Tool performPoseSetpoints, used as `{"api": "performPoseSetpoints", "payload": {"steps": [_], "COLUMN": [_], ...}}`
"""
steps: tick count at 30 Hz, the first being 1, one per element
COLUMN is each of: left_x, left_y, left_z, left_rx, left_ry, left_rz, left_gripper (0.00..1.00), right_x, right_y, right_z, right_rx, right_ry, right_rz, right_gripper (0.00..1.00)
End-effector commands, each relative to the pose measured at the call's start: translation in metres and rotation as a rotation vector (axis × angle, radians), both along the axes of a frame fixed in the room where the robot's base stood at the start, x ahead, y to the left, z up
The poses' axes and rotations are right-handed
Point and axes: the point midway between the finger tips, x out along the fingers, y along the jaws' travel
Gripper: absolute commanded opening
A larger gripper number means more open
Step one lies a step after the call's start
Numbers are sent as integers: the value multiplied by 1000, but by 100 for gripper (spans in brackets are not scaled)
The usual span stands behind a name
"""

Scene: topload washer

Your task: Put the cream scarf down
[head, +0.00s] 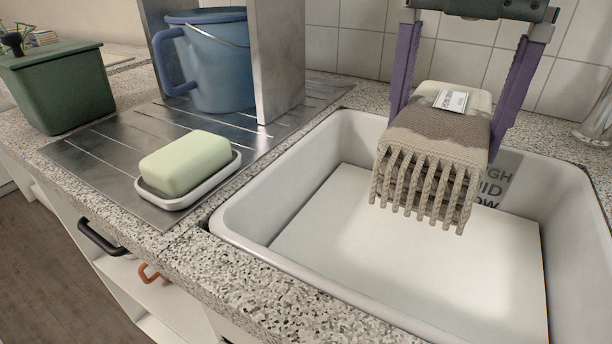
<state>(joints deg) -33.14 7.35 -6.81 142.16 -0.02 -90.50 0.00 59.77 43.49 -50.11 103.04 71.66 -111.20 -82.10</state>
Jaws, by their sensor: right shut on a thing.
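The cream scarf (440,125) is a folded knit bundle with a grey-brown band, a white label and a thick fringe at its near end. My right gripper (452,105) comes from the top, with its two purple fingers on either side of the scarf. It is shut on the scarf and holds it over the white sink basin (262,190). The scarf hides part of the basin's back wall and of the dark lettering there. My left gripper is not in view.
A pale green soap bar (186,162) sits in a white dish (190,196) on the metal drainboard (95,165). Behind stand a blue bucket (212,65), an upright grey panel (280,60) and a green container (60,88). A flat white surface (385,255) fills the basin floor, bare.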

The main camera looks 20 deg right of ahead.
Motion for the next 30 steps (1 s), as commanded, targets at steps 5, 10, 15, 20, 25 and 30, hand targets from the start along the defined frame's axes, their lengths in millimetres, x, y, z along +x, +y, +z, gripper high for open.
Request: {"api": "performPoseSetpoints", "payload": {"steps": [5,10,15,20,25,30], "left_x": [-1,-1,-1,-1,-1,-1], "left_y": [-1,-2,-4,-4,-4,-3], "left_z": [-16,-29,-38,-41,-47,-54], "left_rx": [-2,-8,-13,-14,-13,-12], "left_ry": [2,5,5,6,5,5], "left_rz": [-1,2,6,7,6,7], "left_gripper": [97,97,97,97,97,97], "right_x": [-2,-2,-1,0,-1,-1], "right_y": [0,0,0,0,0,0], "right_z": [-50,-101,-138,-151,-169,-194], "right_rx": [-2,-2,-2,-1,-2,-2], "right_ry": [7,7,4,2,4,2], "right_rz": [0,0,0,1,1,1], "right_gripper": [21,21,21,21,21,21]}}
